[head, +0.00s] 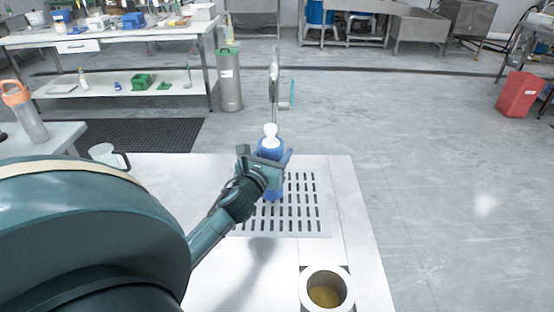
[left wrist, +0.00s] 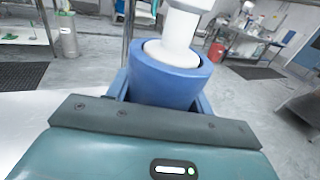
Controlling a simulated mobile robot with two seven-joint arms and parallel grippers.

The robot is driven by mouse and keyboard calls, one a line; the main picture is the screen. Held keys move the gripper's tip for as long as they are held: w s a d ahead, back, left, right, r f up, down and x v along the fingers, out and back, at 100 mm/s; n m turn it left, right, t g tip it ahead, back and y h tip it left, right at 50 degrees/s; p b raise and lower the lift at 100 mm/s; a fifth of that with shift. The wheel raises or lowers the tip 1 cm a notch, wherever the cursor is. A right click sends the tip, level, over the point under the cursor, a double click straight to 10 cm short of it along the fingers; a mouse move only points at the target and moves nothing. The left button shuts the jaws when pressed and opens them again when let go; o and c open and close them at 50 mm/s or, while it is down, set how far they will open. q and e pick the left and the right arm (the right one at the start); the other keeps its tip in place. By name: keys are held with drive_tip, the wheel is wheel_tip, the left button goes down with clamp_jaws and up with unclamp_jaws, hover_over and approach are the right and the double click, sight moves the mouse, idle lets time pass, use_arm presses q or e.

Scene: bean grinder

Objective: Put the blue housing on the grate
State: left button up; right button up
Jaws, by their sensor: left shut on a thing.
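The blue housing (head: 273,187) is in my left gripper (head: 268,168), upright over the far left part of the slotted grate (head: 318,228). A white knobbed piece (head: 270,133) sticks up from its top. The left wrist view shows the round blue housing (left wrist: 165,82) close up, with the white piece (left wrist: 181,30) seated in its opening. My left gripper is shut on the housing. The gripper and housing cover part of the grate, and I cannot tell whether the housing's bottom touches it. My right gripper is not in view.
The grate lies in a pale table top (head: 355,205). A round cup-like opening with brown contents (head: 325,290) is at the near right. A metal post with a crank-like part (head: 275,80) rises behind the housing. A clear pitcher (head: 105,155) stands at the left.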

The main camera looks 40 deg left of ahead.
use_arm(q)
drive_tip(key=shift+w+a+f+b, duration=0.1)
drive_tip(key=shift+w+f+b, duration=0.15)
drive_tip(key=shift+f, duration=0.4)
drive_tip(key=shift+w+a+f+b, duration=0.1)
drive_tip(key=shift+w+f+b, duration=0.15)
drive_tip(key=shift+f, duration=0.35)
drive_tip(key=shift+w+a+f+b, duration=0.15)
drive_tip(key=shift+w+f, duration=0.2)
drive_tip(key=shift+f, duration=0.3)
drive_tip(key=o, duration=1.6)
drive_tip(key=shift+d, duration=0.15)
drive_tip(key=v, duration=1.2)
drive_tip(key=shift+r, duration=0.25)
